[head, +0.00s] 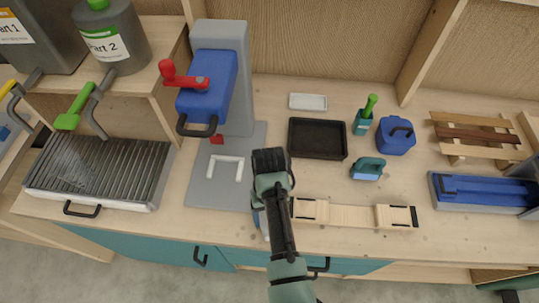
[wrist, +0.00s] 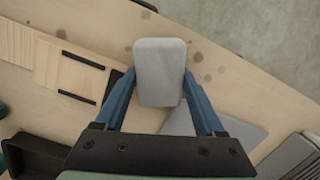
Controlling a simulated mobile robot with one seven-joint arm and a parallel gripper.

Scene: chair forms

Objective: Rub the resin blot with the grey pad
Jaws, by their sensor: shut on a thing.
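My gripper (wrist: 160,78) is shut on the grey pad (wrist: 160,60), a rounded grey block between its two blue fingers in the wrist view. In the head view my gripper (head: 260,218) is over the front of the bench, and the arm hides most of it and the pad. Several dull brownish spots (wrist: 197,57) mark the wood beside the pad in the wrist view. I cannot tell which is the resin blot, or whether the pad touches the bench. The pad hides the wood under it.
A pale wooden form with clamp blocks (head: 350,214) lies just right of my gripper. A grey press base (head: 205,190) is to its left. A black tray (head: 318,138), a teal block (head: 368,168) and a blue pot (head: 396,137) stand behind. The bench's front edge is close.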

